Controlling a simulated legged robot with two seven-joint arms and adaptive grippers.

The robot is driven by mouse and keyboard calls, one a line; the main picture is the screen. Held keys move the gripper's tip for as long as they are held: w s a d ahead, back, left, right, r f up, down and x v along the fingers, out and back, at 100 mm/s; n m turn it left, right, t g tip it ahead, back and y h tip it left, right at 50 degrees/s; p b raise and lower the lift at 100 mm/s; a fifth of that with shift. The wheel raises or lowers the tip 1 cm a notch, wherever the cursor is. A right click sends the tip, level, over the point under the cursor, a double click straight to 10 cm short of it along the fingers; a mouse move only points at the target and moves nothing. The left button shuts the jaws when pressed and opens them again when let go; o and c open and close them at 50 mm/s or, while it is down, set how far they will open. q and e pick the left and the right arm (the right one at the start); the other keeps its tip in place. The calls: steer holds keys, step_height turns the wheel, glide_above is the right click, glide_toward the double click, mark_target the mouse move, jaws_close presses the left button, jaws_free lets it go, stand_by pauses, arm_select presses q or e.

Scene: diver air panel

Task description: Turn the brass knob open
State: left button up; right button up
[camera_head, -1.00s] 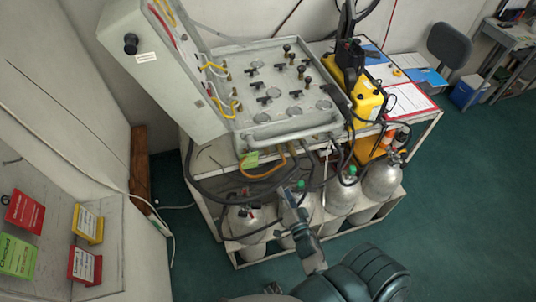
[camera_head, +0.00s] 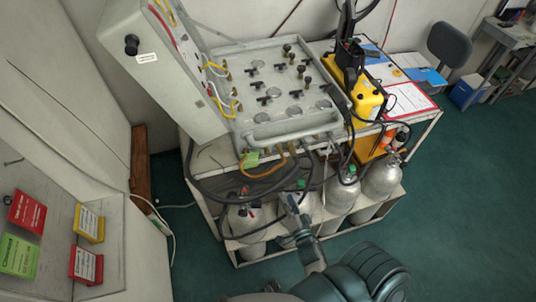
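The grey air panel (camera_head: 283,131) lies open on the bench, with several dark knobs and round gauges on its face. I cannot tell which of its fittings is the brass knob; small brass-coloured fittings show along its left side and front edge. My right gripper (camera_head: 288,204) reaches up from the bottom, in front of the silver cylinders (camera_head: 341,196) below the panel. It is small and dark here, and its finger opening cannot be made out. It looks apart from the panel. My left gripper is not in view.
Black and orange hoses hang from the panel's front edge over the cylinders. A yellow case (camera_head: 368,101) stands right of the panel. The white rack (camera_head: 325,238) holds the cylinders. Green floor (camera_head: 460,200) is clear at right. Coloured tags (camera_head: 27,212) hang at left.

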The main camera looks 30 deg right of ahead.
steer(key=v, duration=1)
steer(key=shift+s, duration=0.1)
